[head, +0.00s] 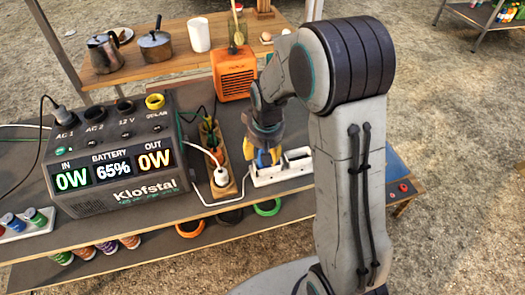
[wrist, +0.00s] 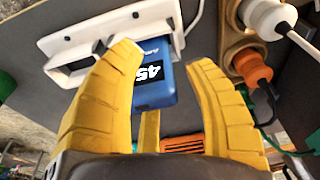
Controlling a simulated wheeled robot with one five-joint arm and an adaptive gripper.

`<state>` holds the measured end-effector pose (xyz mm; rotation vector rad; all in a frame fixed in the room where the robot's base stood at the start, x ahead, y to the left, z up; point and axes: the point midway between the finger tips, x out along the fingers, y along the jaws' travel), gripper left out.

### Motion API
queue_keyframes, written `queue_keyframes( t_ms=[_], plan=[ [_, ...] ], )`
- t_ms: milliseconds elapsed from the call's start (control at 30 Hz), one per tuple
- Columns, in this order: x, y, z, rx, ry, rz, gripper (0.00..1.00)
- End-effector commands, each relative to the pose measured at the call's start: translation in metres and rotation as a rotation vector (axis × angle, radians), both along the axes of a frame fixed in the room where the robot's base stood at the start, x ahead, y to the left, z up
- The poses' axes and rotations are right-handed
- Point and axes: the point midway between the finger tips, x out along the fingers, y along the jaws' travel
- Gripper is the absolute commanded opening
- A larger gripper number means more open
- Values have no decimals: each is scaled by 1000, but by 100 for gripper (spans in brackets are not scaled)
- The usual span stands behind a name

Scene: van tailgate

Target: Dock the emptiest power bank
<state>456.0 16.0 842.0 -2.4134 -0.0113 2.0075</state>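A blue power bank (wrist: 155,82) with a black label reading 45 sits in or at a slot of the white dock (wrist: 100,27); I cannot tell how deep it is. The dock also shows in the head view (head: 283,177), on the tailgate shelf, with a dark empty slot at its right. My gripper (head: 266,157) points down over the dock's left part. In the wrist view its yellow fingers (wrist: 165,75) are spread around the bank, with a visible gap on the right. In the head view the bank is mostly hidden by my gripper.
A wooden holder (head: 208,155) with plugs and cables stands left of the dock. The grey Klofstal power station (head: 118,188), reading 65%, is further left. An orange heater (head: 233,74) stands behind. Rings (head: 268,207) and cans lie in front, lower down.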

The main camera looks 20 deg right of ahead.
Motion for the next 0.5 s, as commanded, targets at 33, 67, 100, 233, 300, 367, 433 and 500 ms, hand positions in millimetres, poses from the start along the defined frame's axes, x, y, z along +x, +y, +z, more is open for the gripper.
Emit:
queue_keyframes(
  t_ms=[33,67,100,233,300,367,433,500],
  plan=[
    [0,0,0,0,0,0,52],
    [0,0,0,0,0,0,52],
    [0,0,0,0,0,0,52],
    [0,0,-1,0,2,0,52],
    [-1,0,0,0,1,0,52],
    [-1,0,3,0,1,0,52],
    [-1,0,8,0,-1,0,52],
    [-3,0,16,0,-2,0,52]
  ],
)
